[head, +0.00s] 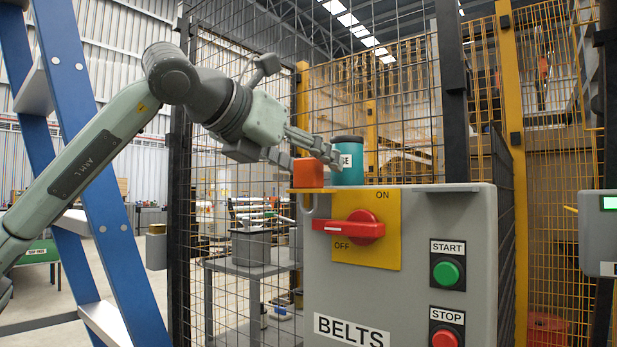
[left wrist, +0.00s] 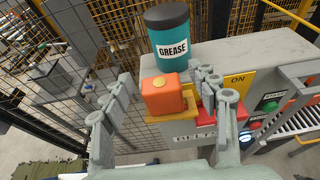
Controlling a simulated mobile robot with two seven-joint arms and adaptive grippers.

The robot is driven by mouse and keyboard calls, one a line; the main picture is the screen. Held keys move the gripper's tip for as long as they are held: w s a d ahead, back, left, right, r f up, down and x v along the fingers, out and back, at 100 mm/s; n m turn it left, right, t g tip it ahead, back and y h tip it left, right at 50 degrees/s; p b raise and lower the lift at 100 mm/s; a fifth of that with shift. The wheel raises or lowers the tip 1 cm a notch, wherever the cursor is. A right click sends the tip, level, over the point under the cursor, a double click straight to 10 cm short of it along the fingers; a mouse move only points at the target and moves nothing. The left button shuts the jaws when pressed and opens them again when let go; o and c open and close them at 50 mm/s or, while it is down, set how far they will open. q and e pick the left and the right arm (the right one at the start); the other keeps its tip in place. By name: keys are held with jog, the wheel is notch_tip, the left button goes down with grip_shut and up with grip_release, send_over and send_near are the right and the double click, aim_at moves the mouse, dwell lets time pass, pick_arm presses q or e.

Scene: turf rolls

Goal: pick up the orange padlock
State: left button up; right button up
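The orange padlock (head: 309,173) sits body-up on a yellow ledge at the top left corner of the grey control box, with its grey shackle hanging below the ledge. In the left wrist view the padlock (left wrist: 168,97) lies between the two fingers, with visible space on both sides. My left gripper (head: 313,152) is open and empty, right at the padlock in the head view; one finger partly overlaps its top edge there. In the wrist view the gripper (left wrist: 166,82) has its fingers spread to the left and right. My right gripper is not in view.
A teal grease can (head: 347,163) stands on the box (head: 440,210) just behind the padlock. A red switch handle (head: 350,227) on a yellow plate is just below right. Wire mesh fencing stands behind, and a blue ladder (head: 95,170) is at the left.

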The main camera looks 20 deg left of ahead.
pick_arm(q)
jog(key=shift+r, duration=0.1)
grip_shut()
